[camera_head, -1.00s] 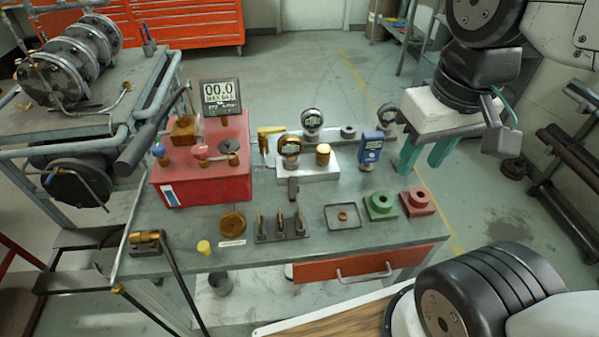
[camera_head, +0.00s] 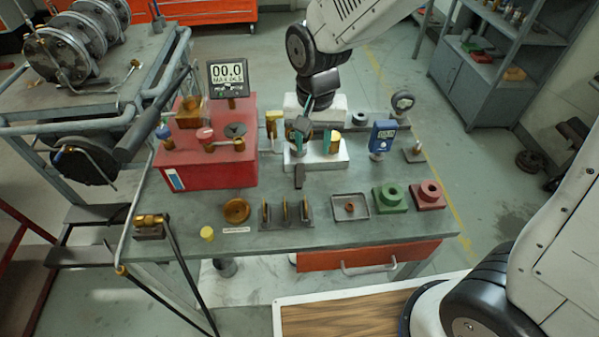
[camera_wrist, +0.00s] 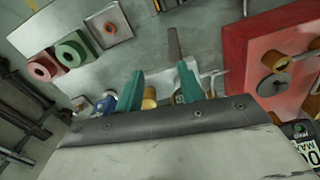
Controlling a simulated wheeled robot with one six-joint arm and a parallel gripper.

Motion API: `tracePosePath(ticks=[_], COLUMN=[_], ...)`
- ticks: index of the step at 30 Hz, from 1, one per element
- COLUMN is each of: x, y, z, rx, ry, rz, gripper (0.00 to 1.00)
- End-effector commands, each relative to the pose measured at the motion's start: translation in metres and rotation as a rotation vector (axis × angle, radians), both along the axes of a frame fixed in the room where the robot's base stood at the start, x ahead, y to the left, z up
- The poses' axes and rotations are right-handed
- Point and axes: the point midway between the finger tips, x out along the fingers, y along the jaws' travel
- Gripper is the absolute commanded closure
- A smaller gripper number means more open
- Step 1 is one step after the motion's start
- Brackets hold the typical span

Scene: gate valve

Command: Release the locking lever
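My gripper (camera_head: 313,142) has teal fingers and hangs over the pale metal block (camera_head: 325,158) at the middle of the bench. The fingers are apart with nothing seen held; they show in the wrist view (camera_wrist: 160,88). A short dark grey lever (camera_head: 298,178) sticks out from the block's front. It also shows in the wrist view (camera_wrist: 174,45), beyond the fingertips and between them. No label marks it as the locking lever. A brass knob (camera_head: 335,144) stands beside the right finger. The gauge on the block is largely hidden by my gripper.
A red box (camera_head: 215,172) with fittings and a digital display (camera_head: 228,77) stands left of the block. A blue gauge (camera_head: 382,138) stands to the right. A slotted holder (camera_head: 285,214), a tray (camera_head: 350,207) and green (camera_head: 390,198) and red flanged pieces (camera_head: 428,196) lie in front.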

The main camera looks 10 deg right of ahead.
Motion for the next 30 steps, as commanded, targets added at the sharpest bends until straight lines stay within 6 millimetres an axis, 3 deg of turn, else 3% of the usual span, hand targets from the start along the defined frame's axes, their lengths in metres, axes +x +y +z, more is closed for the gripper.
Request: tracePosePath(ticks=[1, 6, 21, 30], x=[0.002, 0.006, 0.006, 0.007], y=[0.01, 0.026, 0.027, 0.027], z=[-0.012, -0.031, -0.099, -0.109], rx=[-0.005, -0.006, -0.006, -0.004], ry=[0.009, 0.012, 0.012, 0.01], rz=[-0.002, -0.017, -0.02, -0.02], gripper=[0.62, 0.62, 0.62, 0.62])
